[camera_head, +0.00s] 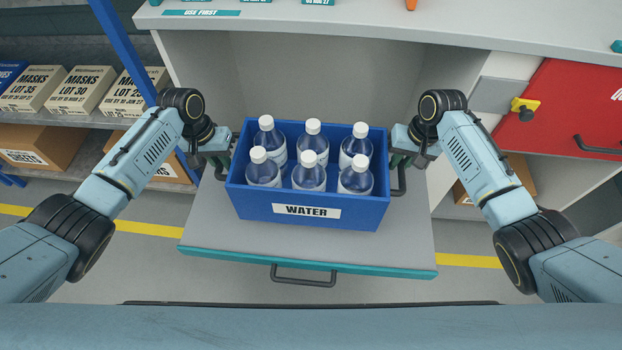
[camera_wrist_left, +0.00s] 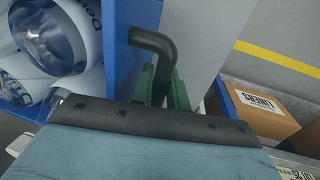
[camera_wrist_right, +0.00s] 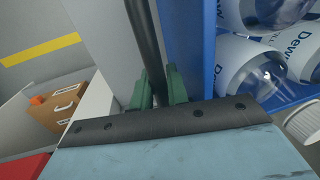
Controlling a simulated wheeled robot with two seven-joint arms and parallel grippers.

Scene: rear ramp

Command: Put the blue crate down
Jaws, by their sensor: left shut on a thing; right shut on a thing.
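The blue crate (camera_head: 360,214) with a WATER label holds several white-capped bottles (camera_head: 307,175). It is level, over the grey pull-out shelf (camera_head: 400,240) with a teal front edge. I cannot tell whether its base touches the shelf. My left gripper (camera_head: 227,156) is shut on the crate's left black handle, which shows in the left wrist view (camera_wrist_left: 155,55). My right gripper (camera_head: 397,158) is shut on the right black handle, seen in the right wrist view (camera_wrist_right: 147,45). The crate's underside is hidden.
A grey counter (camera_head: 350,22) overhangs behind the crate. A red cabinet front (camera_head: 570,105) with a yellow latch (camera_head: 525,106) stands at the right. Shelves with mask boxes (camera_head: 85,90) and a blue post (camera_head: 125,45) are at the left. The shelf's front strip is bare.

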